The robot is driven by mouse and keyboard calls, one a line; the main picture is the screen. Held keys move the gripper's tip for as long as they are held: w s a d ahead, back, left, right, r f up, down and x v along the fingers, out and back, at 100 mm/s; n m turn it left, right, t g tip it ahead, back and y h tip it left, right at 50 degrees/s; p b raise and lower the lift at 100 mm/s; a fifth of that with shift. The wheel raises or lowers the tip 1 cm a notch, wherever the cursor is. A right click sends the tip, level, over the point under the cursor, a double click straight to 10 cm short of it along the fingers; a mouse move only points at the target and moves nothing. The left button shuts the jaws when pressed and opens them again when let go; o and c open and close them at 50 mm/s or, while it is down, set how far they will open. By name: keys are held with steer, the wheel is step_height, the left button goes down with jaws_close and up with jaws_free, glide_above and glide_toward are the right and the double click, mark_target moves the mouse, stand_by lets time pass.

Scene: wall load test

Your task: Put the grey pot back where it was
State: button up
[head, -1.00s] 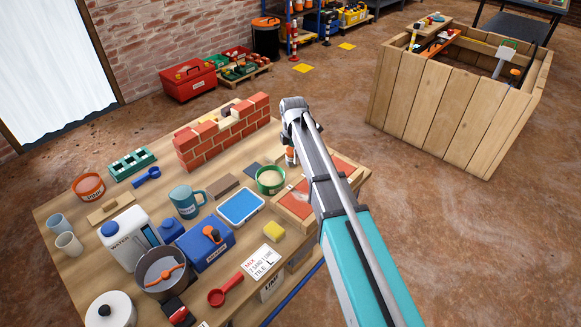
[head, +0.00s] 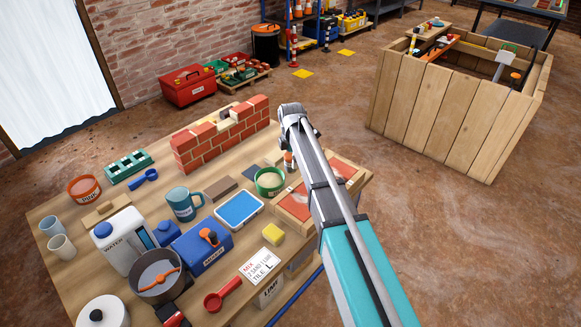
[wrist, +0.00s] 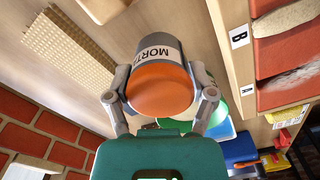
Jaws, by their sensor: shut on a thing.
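The grey pot (wrist: 160,88) is in the wrist view, with an orange round end facing the camera and a grey side lettered "MORT…", the rest cut off. My gripper (wrist: 160,97) is shut on it, one finger at each side. In the head view my arm hides the gripper and nearly all of the pot; only a small orange and white bit shows beside the arm. I cannot tell whether the pot touches the bench (head: 60,225).
A small brick wall (head: 222,135) stands left of my arm. A green tub (head: 269,181), a blue-topped tray (head: 239,209) and a framed red panel (head: 305,205) are close by. A blue mixer box (head: 203,247) and mug (head: 184,204) crowd the left. A wooden crate (head: 440,110) stands right.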

steer(key=shift+f+b, duration=0.65)
steer(key=shift+f, duration=0.35)
steer(key=shift+f, duration=0.1)
steer(key=o, duration=1.1)
step_height(320, 180, up, 12)
steer(key=p, duration=1.2)
steer(key=shift+r, duration=0.2)
steer(key=shift+s+d, duration=0.1)
